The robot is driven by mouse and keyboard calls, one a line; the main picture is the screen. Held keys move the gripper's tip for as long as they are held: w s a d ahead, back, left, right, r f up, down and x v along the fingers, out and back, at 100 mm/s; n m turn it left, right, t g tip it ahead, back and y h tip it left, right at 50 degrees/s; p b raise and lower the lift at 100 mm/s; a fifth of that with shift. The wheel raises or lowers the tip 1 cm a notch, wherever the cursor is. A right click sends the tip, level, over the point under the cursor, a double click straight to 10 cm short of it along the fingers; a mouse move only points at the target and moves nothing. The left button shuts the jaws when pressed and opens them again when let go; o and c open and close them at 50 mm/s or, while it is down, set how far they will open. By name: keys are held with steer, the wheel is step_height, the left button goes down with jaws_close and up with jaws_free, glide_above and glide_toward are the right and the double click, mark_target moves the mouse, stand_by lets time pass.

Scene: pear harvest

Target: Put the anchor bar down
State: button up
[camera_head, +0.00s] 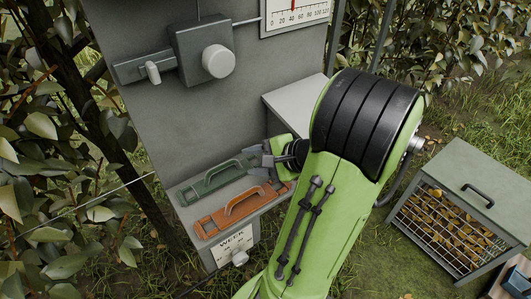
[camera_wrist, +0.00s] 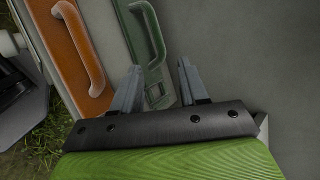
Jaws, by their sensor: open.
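Two flat bars with raised handles lie side by side on a grey ledge (camera_head: 262,205); the frames do not show which is the anchor bar. The green bar (camera_head: 213,180) lies at the back, against the upright panel. The orange bar (camera_head: 240,210) lies in front of it. My gripper (camera_head: 264,158) is low over the ledge at the right end of the green bar. In the wrist view, its open fingers (camera_wrist: 157,68) are apart, with the end of the green bar (camera_wrist: 153,60) between or just below them. The orange bar (camera_wrist: 67,50) is left of the fingers, clear of them.
A grey panel (camera_head: 185,115) rises behind the ledge, with a box and round knob (camera_head: 217,61) and a dial (camera_head: 295,14). A labelled front with a small knob (camera_head: 240,257) is below the ledge. A grey crate of leaves (camera_head: 452,215) stands right on grass. Foliage is at left.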

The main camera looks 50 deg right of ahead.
steer(key=a+p+v, duration=0.1)
steer(key=v, duration=0.5)
steer(key=w+a+n+g, duration=0.1)
steer(key=a+n, duration=0.1)
steer(key=w+a+n+g+y, duration=0.1)
steer(key=w+a, duration=0.1)
steer(key=shift+f+n, duration=0.2)
steer(key=shift+n, duration=0.2)
steer(key=w+a+n+g, duration=0.2)
steer(key=a+n+g, duration=0.1)
steer(key=a+n, duration=0.4)
steer(key=s+a+r+n+h, duration=0.1)
steer(key=s+a+r+n, duration=0.1)
steer(key=a+n, duration=0.3)
steer(key=s+a+r+n+h, duration=0.2)
steer(key=s+a+n, duration=0.3)
steer(key=shift+s+r+g, duration=0.2)
steer(key=shift+r+g, duration=0.1)
steer(key=shift+a, duration=0.15)
